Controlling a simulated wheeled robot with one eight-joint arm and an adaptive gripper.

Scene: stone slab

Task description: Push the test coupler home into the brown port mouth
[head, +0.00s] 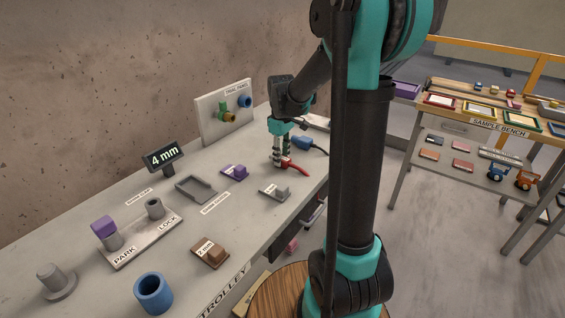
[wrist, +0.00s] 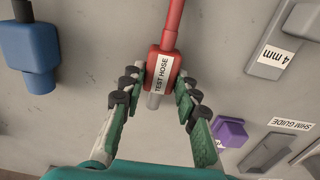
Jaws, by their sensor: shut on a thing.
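The test coupler (wrist: 162,72) is a red block labelled TEST HOSE, with a grey nozzle and a red hose, seen in the wrist view. My gripper (wrist: 157,88) is shut on it, with a finger on each side. In the head view my gripper (head: 281,161) points down over the slab's far right part, and the red hose (head: 297,168) shows beside it. An upright port panel (head: 212,127) stands at the back, apart from the coupler. It carries green, blue and brownish-yellow fittings. The brown port mouth (head: 229,117) appears to be the small low fitting; its opening is too small to make out.
A blue connector (head: 302,142) lies just right of my gripper. Purple (head: 235,172) and grey (head: 275,191) blocks lie in front of it. A 4 mm sign (head: 163,156), a grey guide (head: 196,189) and a PARK/LOCK plate (head: 142,241) stand further left. Bare slab lies between gripper and panel.

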